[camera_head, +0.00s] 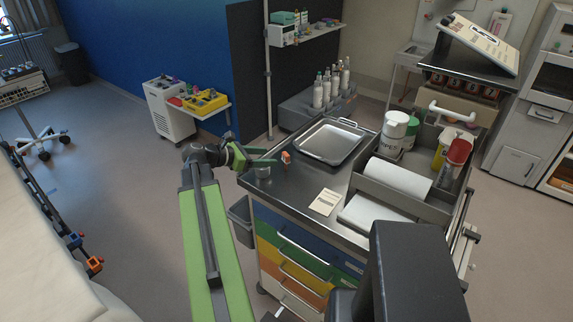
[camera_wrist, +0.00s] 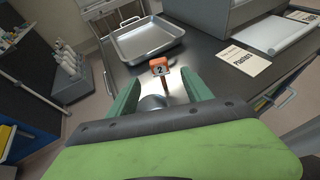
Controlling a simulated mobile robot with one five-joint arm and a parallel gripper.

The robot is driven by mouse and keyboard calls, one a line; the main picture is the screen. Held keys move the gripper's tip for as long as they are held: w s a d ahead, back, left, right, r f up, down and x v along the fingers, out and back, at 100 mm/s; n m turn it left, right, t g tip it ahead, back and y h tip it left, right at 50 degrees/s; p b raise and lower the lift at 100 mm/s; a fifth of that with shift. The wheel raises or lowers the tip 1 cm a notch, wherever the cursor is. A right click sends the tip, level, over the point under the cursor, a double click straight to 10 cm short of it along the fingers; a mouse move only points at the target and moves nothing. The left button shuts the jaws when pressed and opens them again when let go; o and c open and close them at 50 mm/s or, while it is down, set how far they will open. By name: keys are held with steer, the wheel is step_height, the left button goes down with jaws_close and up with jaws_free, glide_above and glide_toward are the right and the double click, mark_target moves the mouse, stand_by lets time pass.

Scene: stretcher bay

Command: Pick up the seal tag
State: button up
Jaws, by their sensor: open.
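The seal tag (camera_head: 286,157) is a small orange piece on the steel top of the cart, near its left edge. In the wrist view the tag shows between and just beyond the fingertips, apart from both. Nothing is held.
A steel tray (camera_head: 332,142) lies behind the tag. A small grey metal cup (camera_head: 262,171) is below my fingers. A printed card (camera_head: 325,202) lies to the right, before a grey organizer (camera_head: 403,193) with bottles and paper. The cart top around the tag is mostly clear.

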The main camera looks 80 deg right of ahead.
mark_target(284, 156)
steer(key=x, duration=0.3)
steer(key=b+x, duration=0.1)
steer(key=x, duration=0.2)
steer(key=b+x, duration=0.1)
steer(key=x, duration=0.2)
steer(key=shift+s+d+r, duration=0.15)
steer(key=shift+d+r, duration=0.05)
steer(key=shift+c, duration=0.5)
jaws_close()
